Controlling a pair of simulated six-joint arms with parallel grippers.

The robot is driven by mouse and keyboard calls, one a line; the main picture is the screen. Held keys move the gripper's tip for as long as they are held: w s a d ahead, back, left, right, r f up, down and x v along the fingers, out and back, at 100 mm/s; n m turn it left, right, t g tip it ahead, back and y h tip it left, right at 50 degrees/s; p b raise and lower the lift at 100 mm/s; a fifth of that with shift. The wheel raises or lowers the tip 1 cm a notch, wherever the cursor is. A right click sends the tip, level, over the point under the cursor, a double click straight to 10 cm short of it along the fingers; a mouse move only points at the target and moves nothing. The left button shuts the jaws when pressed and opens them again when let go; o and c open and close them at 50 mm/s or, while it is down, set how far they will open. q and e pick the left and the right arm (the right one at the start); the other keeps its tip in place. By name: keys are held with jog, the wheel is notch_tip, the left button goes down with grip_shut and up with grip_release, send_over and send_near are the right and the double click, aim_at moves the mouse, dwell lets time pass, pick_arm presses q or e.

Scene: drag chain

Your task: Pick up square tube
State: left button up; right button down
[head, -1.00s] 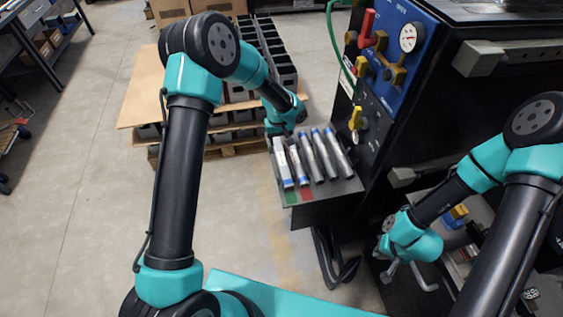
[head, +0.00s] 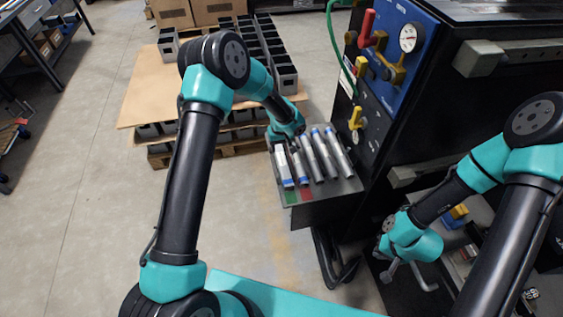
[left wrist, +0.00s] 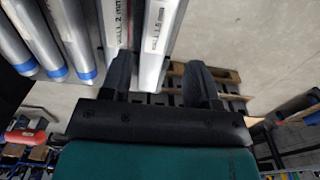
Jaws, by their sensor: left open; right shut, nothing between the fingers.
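Two square tubes with printed white faces lie side by side at the left of the rack shelf, an outer one (head: 283,168) and an inner one (head: 298,168). My left gripper (head: 287,137) is at their far ends, partly hidden by its own wrist. In the left wrist view it is open (left wrist: 158,75), its fingers on either side of the outer tube marked "1.5 mm" (left wrist: 156,45). The tube marked "2 mm" (left wrist: 115,28) lies beside it, partly behind one finger. I cannot tell whether the fingers touch either tube. My right gripper (head: 408,274) is shut and empty, low at the right.
Several round tubes with blue ends (head: 324,155) lie close beside the square ones. The shelf (head: 335,190) joins a black machine (head: 365,120) on its right. A pallet with dark bins (head: 240,130) stands behind. Open floor (head: 90,200) lies to the left.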

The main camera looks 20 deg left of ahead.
aim_at(282, 158)
pick_arm(q)
notch_tip(282, 158, down, 5)
jog(key=shift+f, duration=0.15)
dwell(0.3)
jog(key=shift+w+f, duration=0.15)
jog(key=shift+f, duration=1.1)
jog(key=shift+w+f, duration=0.1)
jog(key=shift+f, duration=1.15)
jog(key=shift+c, duration=0.4)
jog(key=shift+r, duration=0.1)
jog(key=c, duration=0.9)
